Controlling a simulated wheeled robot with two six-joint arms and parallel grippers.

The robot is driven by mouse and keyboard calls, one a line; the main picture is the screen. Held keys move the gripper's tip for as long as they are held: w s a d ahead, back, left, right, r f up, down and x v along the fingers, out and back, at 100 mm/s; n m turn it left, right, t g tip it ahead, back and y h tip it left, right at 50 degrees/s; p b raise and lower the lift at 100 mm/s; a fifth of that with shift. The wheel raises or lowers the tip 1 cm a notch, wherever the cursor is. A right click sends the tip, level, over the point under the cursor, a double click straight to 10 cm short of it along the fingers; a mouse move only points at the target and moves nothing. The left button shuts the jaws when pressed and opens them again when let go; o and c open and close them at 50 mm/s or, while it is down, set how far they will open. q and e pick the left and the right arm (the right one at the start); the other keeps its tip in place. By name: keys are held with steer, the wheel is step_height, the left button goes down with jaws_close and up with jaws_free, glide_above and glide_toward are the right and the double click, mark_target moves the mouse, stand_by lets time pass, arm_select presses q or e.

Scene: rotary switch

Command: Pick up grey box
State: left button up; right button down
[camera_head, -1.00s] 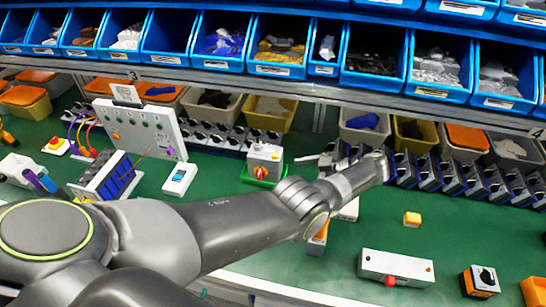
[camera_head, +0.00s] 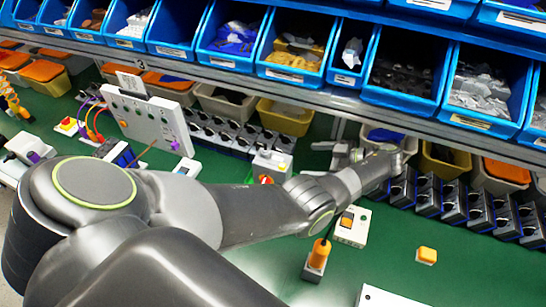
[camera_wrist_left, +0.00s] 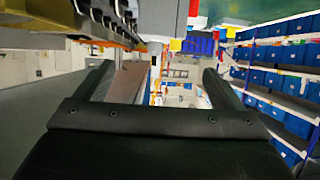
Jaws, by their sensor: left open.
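A small light grey box with a red rotary knob (camera_head: 271,165) stands on the green bench, its lower part hidden behind my left arm. A flat pale box (camera_head: 385,298) is cut off at the bottom edge. I cannot tell which of these is the task's grey box. My left gripper (camera_head: 338,153) is beyond the arm, to the right of the knobbed box and above the bench, apart from it. In the left wrist view its two dark fingers (camera_wrist_left: 155,75) are spread with nothing between them. My right gripper is not in view.
A white box with an orange button (camera_head: 351,227), an orange-topped piece (camera_head: 317,258) and a yellow button (camera_head: 427,255) are on the bench. A row of dark switches (camera_head: 470,208) and blue bins (camera_head: 400,85) line the back. Bench around the yellow button is clear.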

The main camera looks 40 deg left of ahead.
mark_target(275, 160)
arm_select(q)
steer(key=b+x, duration=0.1)
steer(key=x, duration=0.1)
steer(key=b+x, duration=0.2)
steer(key=x, duration=0.1)
steer(key=b+x, duration=0.1)
steer(key=x, duration=0.1)
steer(key=shift+a+f, duration=0.1)
steer(key=shift+f, duration=0.25)
steer(key=shift+s+a+f+b, duration=0.1)
steer(key=shift+a+b, duration=0.45)
steer(key=shift+a, duration=0.1)
steer(key=b+x, duration=0.3)
steer(key=x, duration=0.1)
steer(key=shift+s+f+b, duration=0.1)
steer(key=shift+b, duration=0.2)
steer(key=shift+s+a, duration=0.15)
steer(key=shift+a, duration=0.35)
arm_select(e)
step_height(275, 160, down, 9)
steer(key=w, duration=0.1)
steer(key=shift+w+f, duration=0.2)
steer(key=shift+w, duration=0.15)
arm_select(q)
steer(key=c, duration=1.8)
steer(key=shift+c, duration=0.2)
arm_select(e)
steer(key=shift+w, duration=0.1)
